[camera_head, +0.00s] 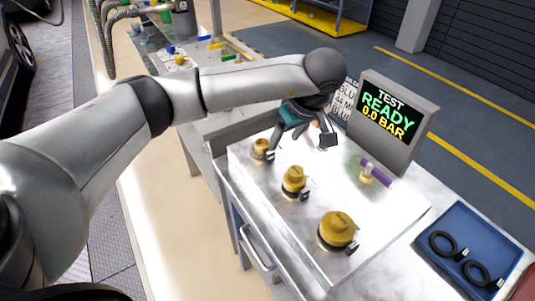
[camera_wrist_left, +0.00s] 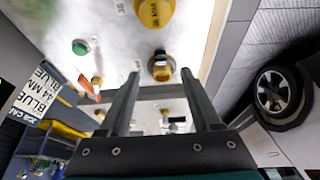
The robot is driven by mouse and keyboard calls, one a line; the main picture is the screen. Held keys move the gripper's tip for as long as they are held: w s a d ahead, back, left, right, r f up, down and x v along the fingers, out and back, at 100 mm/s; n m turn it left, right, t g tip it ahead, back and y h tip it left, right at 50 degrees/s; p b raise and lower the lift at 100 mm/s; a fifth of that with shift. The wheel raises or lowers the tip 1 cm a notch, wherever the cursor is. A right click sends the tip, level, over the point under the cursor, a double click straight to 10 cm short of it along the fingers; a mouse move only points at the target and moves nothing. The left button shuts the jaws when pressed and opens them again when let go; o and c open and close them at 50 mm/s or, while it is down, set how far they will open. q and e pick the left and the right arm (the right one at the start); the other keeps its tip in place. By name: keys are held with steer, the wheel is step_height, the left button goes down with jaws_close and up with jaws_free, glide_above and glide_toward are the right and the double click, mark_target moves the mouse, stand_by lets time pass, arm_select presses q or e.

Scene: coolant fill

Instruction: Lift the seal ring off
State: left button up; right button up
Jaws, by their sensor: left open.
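Three brass-yellow fittings stand in a row on a pale metal panel: a small one (camera_head: 261,146), a middle one (camera_head: 294,178) and a large one (camera_head: 338,224). Each has a dark ring with a small tab around its lower part. My left gripper (camera_head: 301,138) is open and empty above the panel, close to the small fitting. In the left wrist view, my left gripper (camera_wrist_left: 161,75) has its fingers apart, with a small brass fitting (camera_wrist_left: 162,70) and its dark ring showing between the tips. Contact cannot be told. My right gripper is not in view.
A blue tray (camera_head: 425,256) at the right holds two loose black rings (camera_head: 442,243). A screen (camera_head: 386,112) reading "TEST READY 0.0 BAR" stands behind the panel, near a purple lever (camera_head: 376,172) and a white lettered sign (camera_head: 345,98). The panel's front right is clear.

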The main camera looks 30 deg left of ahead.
mark_target(272, 154)
arm_select(q)
steer(key=x, duration=0.5)
steer(key=shift+a+f, duration=0.1)
steer(key=shift+f, duration=0.3)
steer(key=shift+w+a+r+x, duration=0.1)
steer(key=shift+a+x, duration=0.05)
steer(key=shift+x, duration=0.75)
steer(key=shift+w+a+r+x, duration=0.1)
steer(key=shift+a+x, duration=0.1)
steer(key=shift+x, duration=0.7)
steer(key=shift+w+a+r+x, duration=0.1)
steer(key=shift+a+x, duration=0.05)
steer(key=shift+x, duration=0.8)
jaws_close()
